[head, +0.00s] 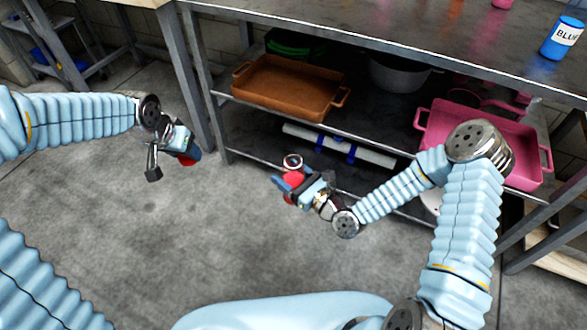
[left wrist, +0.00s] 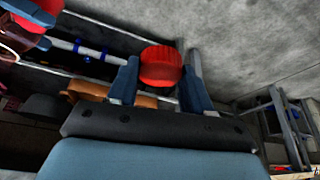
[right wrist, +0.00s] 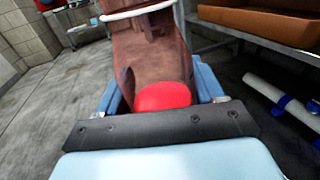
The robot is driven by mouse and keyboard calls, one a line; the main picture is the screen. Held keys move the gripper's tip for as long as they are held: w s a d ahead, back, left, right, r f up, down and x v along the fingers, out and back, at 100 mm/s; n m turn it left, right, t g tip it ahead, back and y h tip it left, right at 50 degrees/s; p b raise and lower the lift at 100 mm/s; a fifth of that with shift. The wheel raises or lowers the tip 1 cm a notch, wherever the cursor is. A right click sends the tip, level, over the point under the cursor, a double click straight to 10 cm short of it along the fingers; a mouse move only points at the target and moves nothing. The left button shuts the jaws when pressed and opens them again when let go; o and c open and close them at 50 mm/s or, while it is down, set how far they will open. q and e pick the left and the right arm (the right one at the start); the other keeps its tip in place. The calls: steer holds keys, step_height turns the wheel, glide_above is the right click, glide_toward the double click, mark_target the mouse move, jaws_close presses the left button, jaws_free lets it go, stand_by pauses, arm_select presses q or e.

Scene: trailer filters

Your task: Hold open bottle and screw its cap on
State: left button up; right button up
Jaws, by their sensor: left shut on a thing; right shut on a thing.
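The red cap (left wrist: 161,66) is between the two blue fingers of my left gripper (left wrist: 160,85), which is shut on it. In the head view my left gripper (head: 188,150) is at the left, with a little red of the cap (head: 194,156) showing. My right gripper (right wrist: 155,88) is shut on the open bottle (right wrist: 150,50), which looks brownish and see-through with a red end near the gripper. In the head view the bottle's round mouth rim (head: 293,161) shows above my right gripper (head: 293,184). Cap and bottle are well apart.
A metal shelf table stands ahead, with an orange tray (head: 285,88), a grey pot (head: 398,72) and a pink tray (head: 490,140) beneath its top. A blue bottle (head: 562,38) stands on top. A white-and-blue roll (head: 340,146) lies low. Floor between the grippers is clear.

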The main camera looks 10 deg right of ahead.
arm_select(q)
steer(key=w+d+r+m+g+h, duration=0.25)
steer(key=d+m, duration=0.55)
steer(key=d, duration=0.5)
steer(key=m+g, duration=0.3)
steer(key=m, duration=0.6)
glide_toward(296, 156)
steer(key=shift+s+d+f+h, duration=0.1)
steer(key=shift+d+f+h, duration=0.25)
steer(key=shift+d, duration=0.2)
steer(key=shift+s+d+r, duration=0.2)
steer(key=shift+d+r, duration=0.05)
steer(key=shift+d, duration=0.2)
steer(key=shift+f, duration=2.05)
steer(key=shift+f, duration=0.85)
